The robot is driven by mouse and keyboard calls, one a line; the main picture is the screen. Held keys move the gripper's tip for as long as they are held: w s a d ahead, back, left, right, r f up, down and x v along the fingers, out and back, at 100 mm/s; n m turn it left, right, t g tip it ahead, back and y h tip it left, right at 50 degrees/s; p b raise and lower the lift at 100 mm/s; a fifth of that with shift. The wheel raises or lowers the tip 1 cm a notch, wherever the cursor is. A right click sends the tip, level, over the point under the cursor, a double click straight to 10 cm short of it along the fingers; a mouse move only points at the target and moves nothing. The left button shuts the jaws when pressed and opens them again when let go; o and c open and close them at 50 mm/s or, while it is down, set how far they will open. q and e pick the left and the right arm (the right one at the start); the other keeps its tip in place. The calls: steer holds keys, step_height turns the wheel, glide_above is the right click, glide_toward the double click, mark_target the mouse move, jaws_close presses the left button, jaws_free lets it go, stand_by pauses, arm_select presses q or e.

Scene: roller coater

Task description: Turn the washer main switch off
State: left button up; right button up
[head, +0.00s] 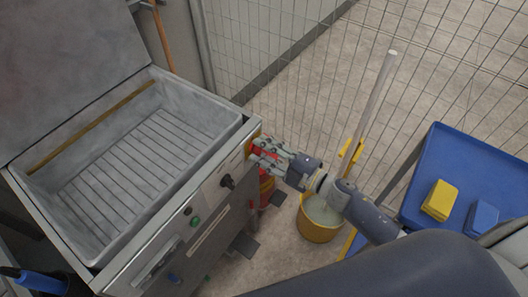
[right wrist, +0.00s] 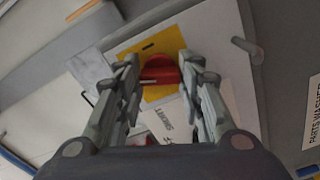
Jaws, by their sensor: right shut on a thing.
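The washer main switch is a red knob (right wrist: 165,75) on a yellow plate (right wrist: 155,52), on the front panel of the parts washer (head: 175,225). In the head view its yellow plate (head: 254,134) shows at the panel's right end, mostly behind the gripper. My right gripper (head: 262,152) reaches the panel from the right. In the right wrist view its two fingers (right wrist: 158,72) stand on either side of the red knob, shut on it. The knob's grip bar lies roughly level in that view. Its off marking is not readable. My left gripper is not in view.
A black knob (head: 227,182) and a green button (head: 194,222) sit left on the same panel. A red cylinder (head: 266,185) stands below the gripper. A yellow bucket (head: 318,222) and a blue cart (head: 465,165) with sponges are to the right. Wire fencing (head: 300,60) runs behind.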

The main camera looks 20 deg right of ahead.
steer(key=shift+n+b, duration=0.75)
steer(key=shift+n, duration=1.45)
steer(key=o, duration=1.1)
steer(key=shift+c, duration=0.2)
steer(key=v, duration=0.7)
steer(key=shift+s+d, duration=0.15)
steer(key=shift+s, duration=0.05)
steer(key=shift+f, duration=0.1)
